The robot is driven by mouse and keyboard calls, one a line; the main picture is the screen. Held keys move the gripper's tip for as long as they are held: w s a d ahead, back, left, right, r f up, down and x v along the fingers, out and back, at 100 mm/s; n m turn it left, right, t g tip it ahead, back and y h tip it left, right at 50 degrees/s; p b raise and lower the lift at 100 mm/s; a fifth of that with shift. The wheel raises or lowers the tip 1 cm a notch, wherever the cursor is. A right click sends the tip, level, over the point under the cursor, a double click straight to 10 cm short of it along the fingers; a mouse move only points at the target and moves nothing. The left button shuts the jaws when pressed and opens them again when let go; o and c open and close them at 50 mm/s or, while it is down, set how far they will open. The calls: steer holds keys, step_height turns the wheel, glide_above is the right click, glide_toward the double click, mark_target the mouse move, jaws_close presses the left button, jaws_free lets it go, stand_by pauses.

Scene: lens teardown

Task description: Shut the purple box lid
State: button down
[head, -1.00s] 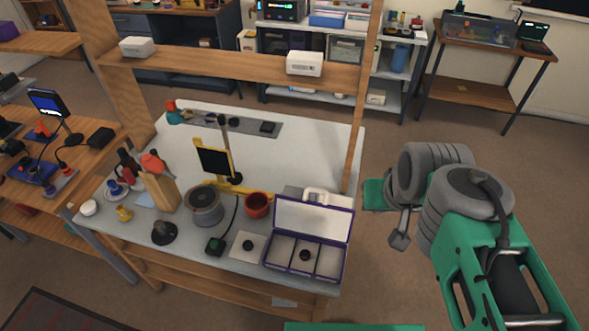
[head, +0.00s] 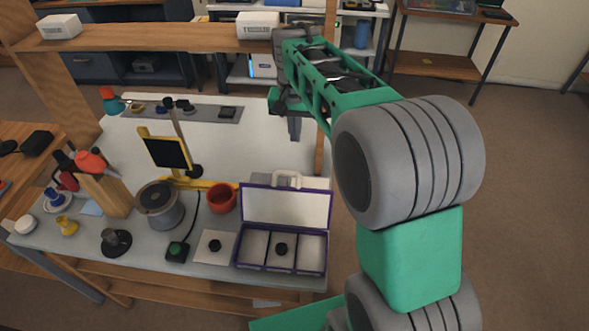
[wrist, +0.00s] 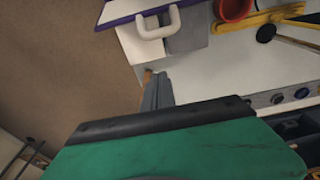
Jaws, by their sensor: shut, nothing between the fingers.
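The purple box (head: 283,264) stands at the front right of the bench with its lid (head: 286,207) raised, the pale inside facing me.
A white case with a handle (wrist: 158,24) stands right behind the lid. A red bowl (head: 222,198), a grey pot (head: 159,204) and a yellow stand (head: 165,152) are left of the box. A wooden shelf (head: 180,45) with a post spans the back.

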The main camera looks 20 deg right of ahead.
step_height(320, 180, down, 9)
steer(key=s+p, duration=0.2)
steer(key=p, duration=0.1)
steer(key=shift+s+a, duration=0.2)
steer(key=shift+a, duration=0.25)
steer(key=shift+r, duration=0.1)
